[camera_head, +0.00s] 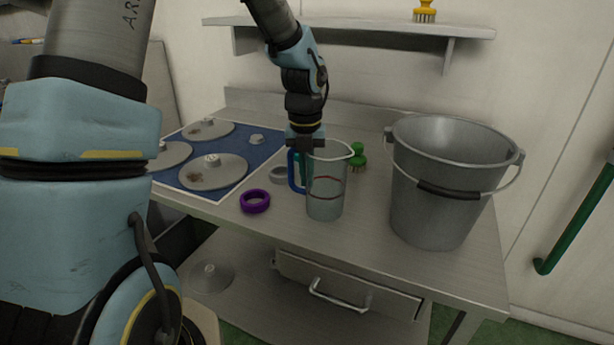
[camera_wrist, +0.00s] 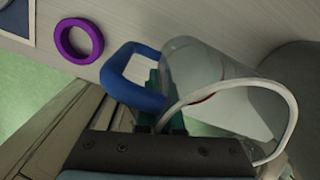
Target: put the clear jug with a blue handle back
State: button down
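The clear jug (camera_head: 327,192) with a blue handle (camera_head: 294,171) appears to stand upright on the metal worktop, left of the bucket. A pale rim and red marks show on it. In the wrist view the jug (camera_wrist: 205,72) is large and its blue handle (camera_wrist: 119,75) points left. My gripper (camera_head: 306,175) reaches down from above, between the handle and the jug's body. Its teal fingers show beside the handle in the wrist view (camera_wrist: 158,90). The handle and jug partly hide the fingers, so I cannot tell whether they grip the handle.
A large grey bucket (camera_head: 440,210) stands close on the right. A purple ring (camera_head: 255,201) lies to the left, before a blue panel (camera_head: 240,160) with grey discs. A green brush (camera_head: 358,157) is behind the jug. A wall shelf (camera_head: 350,27) hangs above; a drawer (camera_head: 345,285) is below.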

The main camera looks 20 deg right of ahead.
jog(key=shift+f, duration=0.4)
jog(key=shift+f, duration=0.1)
jog(key=c, duration=1.1)
grip_release()
